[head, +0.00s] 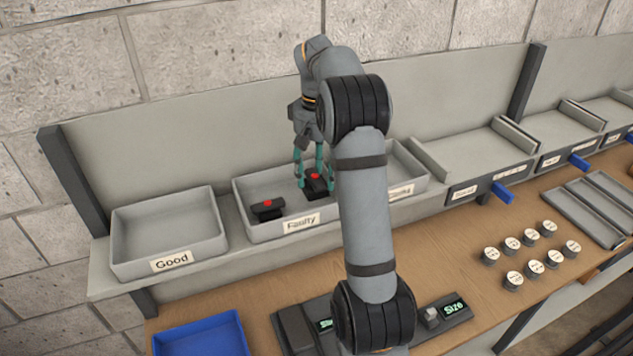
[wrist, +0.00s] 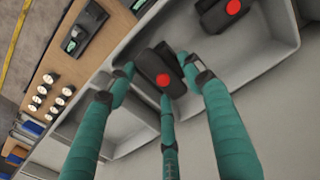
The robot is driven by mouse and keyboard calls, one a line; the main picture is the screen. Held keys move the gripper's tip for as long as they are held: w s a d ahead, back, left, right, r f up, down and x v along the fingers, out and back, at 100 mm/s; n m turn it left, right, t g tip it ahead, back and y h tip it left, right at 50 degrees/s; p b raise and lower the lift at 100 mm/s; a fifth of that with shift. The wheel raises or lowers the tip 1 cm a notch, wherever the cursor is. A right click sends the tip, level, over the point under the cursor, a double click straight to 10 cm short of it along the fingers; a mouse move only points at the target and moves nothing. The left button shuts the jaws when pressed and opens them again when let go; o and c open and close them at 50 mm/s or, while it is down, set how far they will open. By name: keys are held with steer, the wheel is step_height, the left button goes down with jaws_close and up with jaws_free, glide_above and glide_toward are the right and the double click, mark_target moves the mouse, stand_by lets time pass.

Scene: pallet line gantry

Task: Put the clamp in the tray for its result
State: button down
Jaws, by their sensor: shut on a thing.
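My gripper (head: 315,180) has teal fingers and is shut on a black clamp (head: 317,187) with a red dot on top. The held clamp is at the right part of the tray labelled Faulty (head: 262,237); whether it touches the tray floor I cannot tell. In the wrist view the held clamp (wrist: 158,70) sits between the fingertips. A second black clamp (head: 267,211) with a red dot lies in the Faulty tray, left of the gripper; it also shows in the wrist view (wrist: 222,14). The tray labelled Good (head: 168,265) is empty, at the left.
A third tray (head: 412,185), its label partly hidden by my arm, stands right of Faulty. A blue bin (head: 200,335) is at the front left. Several round labelled pieces (head: 512,280) stand at the right.

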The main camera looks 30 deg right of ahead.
mark_target(317, 176)
steer(key=shift+f, duration=1.95)
steer(key=shift+a+f, duration=0.1)
steer(key=shift+f, duration=0.05)
steer(key=c, duration=0.8)
jaws_free()
steer(key=shift+o, duration=0.2)
step_height(317, 176, up, 12)
steer(key=shift+r, duration=0.15)
